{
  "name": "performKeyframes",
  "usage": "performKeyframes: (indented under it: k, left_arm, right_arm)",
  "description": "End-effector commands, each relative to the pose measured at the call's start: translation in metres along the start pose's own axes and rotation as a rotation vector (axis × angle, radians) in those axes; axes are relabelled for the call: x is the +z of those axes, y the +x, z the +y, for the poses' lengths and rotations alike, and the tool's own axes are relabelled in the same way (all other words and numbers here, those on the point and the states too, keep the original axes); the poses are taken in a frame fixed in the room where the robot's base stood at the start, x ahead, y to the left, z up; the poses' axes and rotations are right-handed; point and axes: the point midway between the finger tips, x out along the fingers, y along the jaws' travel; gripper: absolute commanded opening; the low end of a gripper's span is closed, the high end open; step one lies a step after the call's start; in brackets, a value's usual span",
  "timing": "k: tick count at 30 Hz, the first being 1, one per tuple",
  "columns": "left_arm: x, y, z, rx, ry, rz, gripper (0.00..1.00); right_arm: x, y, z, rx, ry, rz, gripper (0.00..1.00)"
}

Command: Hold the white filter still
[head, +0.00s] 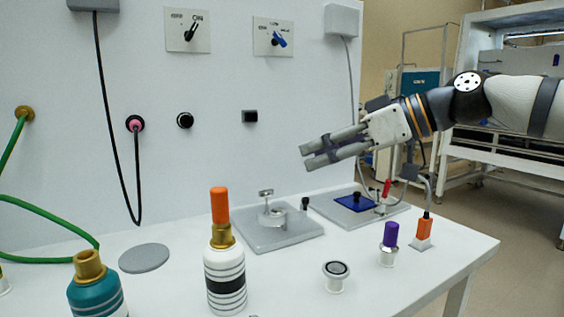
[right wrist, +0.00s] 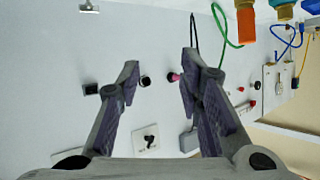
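No object in view is clearly marked as the white filter. A short white cylinder with a dark ring on top (head: 336,283) stands on the front right of the table. A small white round part under a metal clamp (head: 272,216) sits on a grey plate; I cannot tell whether either is the filter. My right gripper (head: 308,157) reaches in from the right, above the table and apart from these things. In the right wrist view its fingers (right wrist: 160,75) are spread with nothing between them. My left gripper is not in view.
A white bottle with an orange top (head: 224,275) and a teal bottle (head: 97,293) stand in front. A purple-capped part (head: 389,246) and an orange plug (head: 424,230) stand right. The back panel (head: 230,90) carries switches and cables. A grey disc (head: 144,258) lies left.

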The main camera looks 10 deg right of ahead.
Motion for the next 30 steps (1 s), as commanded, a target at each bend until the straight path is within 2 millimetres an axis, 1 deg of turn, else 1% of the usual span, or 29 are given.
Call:
performKeyframes:
  k: [1, 3, 6, 9, 14, 17, 24, 27, 30]
  left_arm:
    - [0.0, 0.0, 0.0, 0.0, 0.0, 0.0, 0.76]
    - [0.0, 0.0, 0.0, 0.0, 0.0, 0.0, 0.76]
    - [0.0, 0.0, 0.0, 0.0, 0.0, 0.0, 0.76]
    - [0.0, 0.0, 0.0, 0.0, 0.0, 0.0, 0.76]
    - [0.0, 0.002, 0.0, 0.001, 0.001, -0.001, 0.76]
    - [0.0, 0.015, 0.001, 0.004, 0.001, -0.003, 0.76]
    - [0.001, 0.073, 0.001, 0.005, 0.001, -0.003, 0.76]
    - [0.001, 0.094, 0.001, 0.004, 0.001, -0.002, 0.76]
    - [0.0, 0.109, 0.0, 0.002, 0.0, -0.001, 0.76]
  right_arm:
    - [-0.005, 0.007, -0.031, -0.046, -0.053, -0.047, 0.33]
    - [-0.006, 0.012, -0.066, -0.095, -0.116, -0.115, 0.33]
    - [-0.004, 0.015, -0.1, -0.136, -0.183, -0.188, 0.33]
    - [-0.002, 0.016, -0.117, -0.152, -0.219, -0.228, 0.33]
    - [-0.001, 0.016, -0.12, -0.155, -0.226, -0.237, 0.33]
    - [-0.001, 0.016, -0.119, -0.155, -0.225, -0.236, 0.33]
    - [-0.001, 0.016, -0.119, -0.154, -0.225, -0.235, 0.33]
    - [-0.001, 0.016, -0.119, -0.154, -0.224, -0.234, 0.33]
    - [-0.001, 0.016, -0.119, -0.154, -0.224, -0.234, 0.33]
